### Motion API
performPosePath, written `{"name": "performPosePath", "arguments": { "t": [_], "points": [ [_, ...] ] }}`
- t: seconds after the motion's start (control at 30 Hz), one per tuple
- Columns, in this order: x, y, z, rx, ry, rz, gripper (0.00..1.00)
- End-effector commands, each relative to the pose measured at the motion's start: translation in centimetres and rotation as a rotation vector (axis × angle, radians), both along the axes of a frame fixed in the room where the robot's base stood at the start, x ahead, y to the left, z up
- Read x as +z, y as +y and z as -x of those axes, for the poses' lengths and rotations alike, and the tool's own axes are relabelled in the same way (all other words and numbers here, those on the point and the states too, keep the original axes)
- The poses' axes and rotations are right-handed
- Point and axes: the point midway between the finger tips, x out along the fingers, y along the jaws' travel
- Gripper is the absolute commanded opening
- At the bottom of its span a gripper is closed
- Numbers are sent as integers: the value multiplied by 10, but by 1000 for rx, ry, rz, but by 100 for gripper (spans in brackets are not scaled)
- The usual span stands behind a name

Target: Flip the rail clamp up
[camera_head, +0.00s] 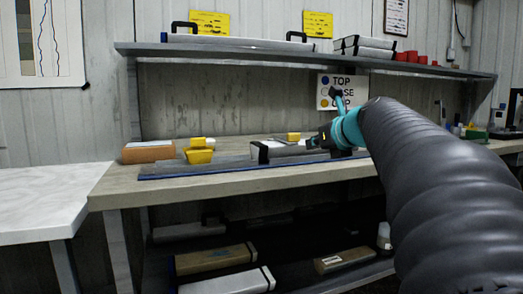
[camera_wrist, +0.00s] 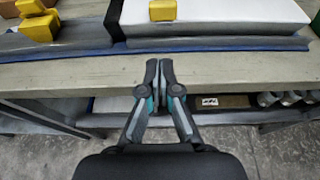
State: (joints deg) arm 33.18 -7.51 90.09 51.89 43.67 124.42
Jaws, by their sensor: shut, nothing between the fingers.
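A long grey rail with a blue front edge (camera_head: 215,172) lies along the workbench; its blue edge also shows in the wrist view (camera_wrist: 215,46). A yellow clamp-like piece (camera_head: 199,156) sits on the rail's left part, and shows at the upper left of the wrist view (camera_wrist: 38,27). A black band (camera_head: 261,153) crosses the rail at the left end of a white liner (camera_head: 287,149). I cannot tell for sure which piece is the rail clamp. My gripper (camera_wrist: 159,64) is shut and empty, in front of the liner in the wrist view, apart from these pieces.
An orange-brown box (camera_head: 148,152) lies at the bench's left. A shelf (camera_head: 300,54) hangs above, holding boxes and red cups. Boxes (camera_head: 215,258) lie below. The wooden bench front (camera_head: 125,195) is clear.

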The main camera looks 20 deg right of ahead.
Motion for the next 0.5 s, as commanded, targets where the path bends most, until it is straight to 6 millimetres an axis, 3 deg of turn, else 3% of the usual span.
{"name": "performPosePath", "arguments": {
  "t": [0.17, 0.5],
  "points": [
    [-5, 1, -12, 1, 1, 0, 0],
    [-25, 3, -65, 3, 3, 1, 0]
  ]
}}
